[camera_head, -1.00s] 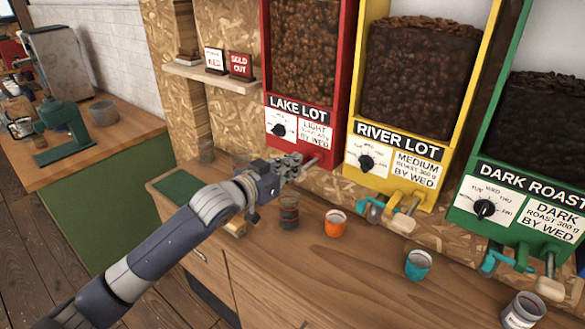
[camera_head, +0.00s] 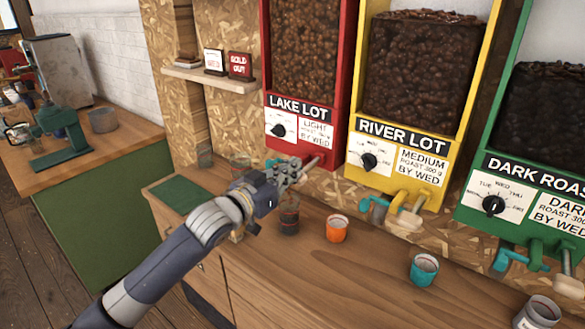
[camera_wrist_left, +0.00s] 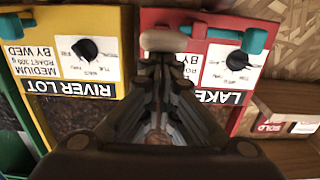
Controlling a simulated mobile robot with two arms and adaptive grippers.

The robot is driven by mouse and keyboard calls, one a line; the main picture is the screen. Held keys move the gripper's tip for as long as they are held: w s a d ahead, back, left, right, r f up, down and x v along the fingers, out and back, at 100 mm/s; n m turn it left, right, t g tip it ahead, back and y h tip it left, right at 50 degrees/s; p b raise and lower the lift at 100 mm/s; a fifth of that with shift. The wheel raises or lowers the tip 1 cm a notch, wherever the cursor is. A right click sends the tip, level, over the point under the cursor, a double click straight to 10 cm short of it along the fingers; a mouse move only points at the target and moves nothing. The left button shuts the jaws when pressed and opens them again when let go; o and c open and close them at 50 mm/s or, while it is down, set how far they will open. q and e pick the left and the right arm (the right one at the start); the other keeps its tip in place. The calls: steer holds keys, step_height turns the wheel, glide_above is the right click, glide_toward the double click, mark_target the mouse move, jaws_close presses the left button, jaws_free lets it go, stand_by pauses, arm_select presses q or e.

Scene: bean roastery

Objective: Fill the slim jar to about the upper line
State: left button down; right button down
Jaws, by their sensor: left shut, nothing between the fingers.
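A slim dark-looking jar (camera_head: 289,220) with a reddish band stands on the counter below the red LAKE LOT dispenser (camera_head: 298,108). Its fill level and any lines are too small to tell. My left gripper (camera_head: 298,168) is shut and empty, above the jar at the red dispenser's spout, hiding most of it. In the left wrist view my left gripper (camera_wrist_left: 160,115) points at a pale handle knob (camera_wrist_left: 163,40), which shows just beyond the fingertips; I cannot tell whether they touch. A teal spout part (camera_wrist_left: 254,40) shows beside it. My right gripper is not in view.
An orange cup (camera_head: 337,229), a teal cup (camera_head: 424,269) and a grey labelled cup (camera_head: 540,313) stand along the counter. The yellow RIVER LOT (camera_head: 402,137) and green DARK ROAST (camera_head: 535,175) dispensers are to the right. A green mat (camera_head: 180,195) lies left. The front counter is clear.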

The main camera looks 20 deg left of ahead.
mark_target(294, 184)
arm_select(q)
step_height(294, 184, down, 4)
steer(key=t+h+b, duration=0.1)
steer(key=t+b, duration=0.1)
steer(key=b, duration=0.4)
steer(key=shift+f, duration=0.2)
steer(key=shift+f, duration=0.15)
stand_by(2.4)
stand_by(1.1)
